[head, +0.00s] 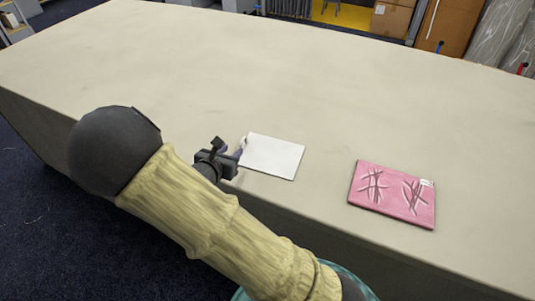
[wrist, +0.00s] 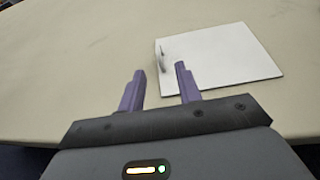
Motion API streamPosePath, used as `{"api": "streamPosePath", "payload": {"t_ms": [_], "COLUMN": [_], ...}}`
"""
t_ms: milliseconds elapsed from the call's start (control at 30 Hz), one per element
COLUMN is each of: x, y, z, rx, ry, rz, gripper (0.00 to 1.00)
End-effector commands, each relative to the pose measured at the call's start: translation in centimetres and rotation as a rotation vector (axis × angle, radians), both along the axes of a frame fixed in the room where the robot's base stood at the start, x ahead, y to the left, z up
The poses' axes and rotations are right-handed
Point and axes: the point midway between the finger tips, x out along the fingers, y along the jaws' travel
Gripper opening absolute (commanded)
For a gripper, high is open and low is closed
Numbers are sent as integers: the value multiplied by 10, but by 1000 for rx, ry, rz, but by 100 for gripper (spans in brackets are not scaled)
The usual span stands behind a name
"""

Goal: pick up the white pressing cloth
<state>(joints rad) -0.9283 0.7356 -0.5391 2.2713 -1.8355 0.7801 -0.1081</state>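The white pressing cloth (head: 273,157) lies flat on the long table, near its front edge. In the wrist view the white cloth (wrist: 232,58) is ahead and to the right, with a small raised fold or bump at its left edge. My gripper (head: 241,147) is at the cloth's left side in the head view.
A pink folded cloth (head: 393,194) with dark streaks and a white tag lies to the right on the table (head: 200,60). The table's far and left parts are clear. Cardboard boxes (head: 391,18) stand on the floor beyond the table.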

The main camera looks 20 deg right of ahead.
Motion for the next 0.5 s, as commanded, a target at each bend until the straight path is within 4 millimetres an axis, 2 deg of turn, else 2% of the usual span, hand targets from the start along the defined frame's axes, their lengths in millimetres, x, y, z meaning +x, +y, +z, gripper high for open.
{"api": "streamPosePath", "payload": {"t_ms": [300,500], "x": [40,50], "y": [-34,-41], "z": [-21,-26], "rx": [-2,1], "ry": [0,-1], "rz": [-3,0], "gripper": [34,34]}}
